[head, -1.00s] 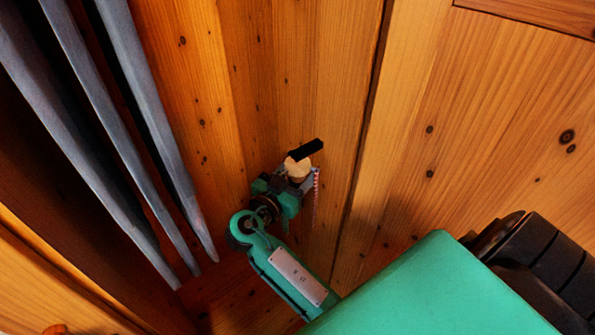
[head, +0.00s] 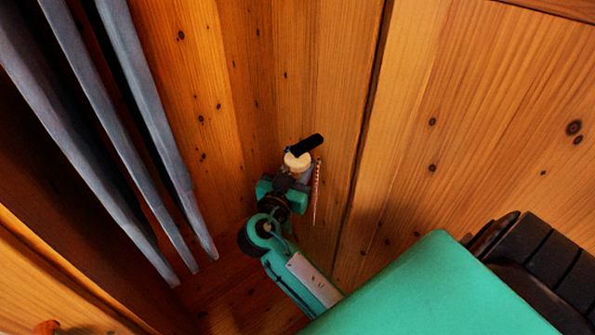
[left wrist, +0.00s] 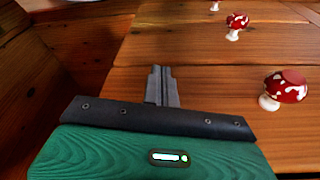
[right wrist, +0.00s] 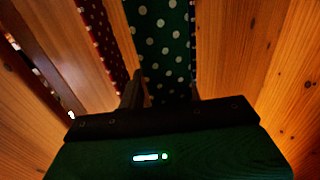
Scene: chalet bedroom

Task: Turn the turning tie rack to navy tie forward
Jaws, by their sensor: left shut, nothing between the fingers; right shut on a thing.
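The tie rack's pale round wooden hub (head: 297,162) shows near the middle of the head view, with a black bar (head: 306,146) across its top. A narrow red-and-white patterned tie (head: 316,190) hangs at its right side. My right gripper (head: 291,182) is just below the hub. In the right wrist view, a green tie with white dots (right wrist: 165,45) lies between my right fingers (right wrist: 162,92), which are shut on it. A dark red dotted tie (right wrist: 100,40) hangs to its left. A thin navy dotted edge (right wrist: 192,35) shows at its right. My left gripper (left wrist: 161,87) is shut and empty.
Plank walls (head: 300,60) stand close behind the rack. Long grey-blue strips (head: 150,110) run down the left of the head view. In the left wrist view, several red-and-white mushroom knobs (left wrist: 285,87) stand on a wooden front (left wrist: 210,90), to the right of my left fingers.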

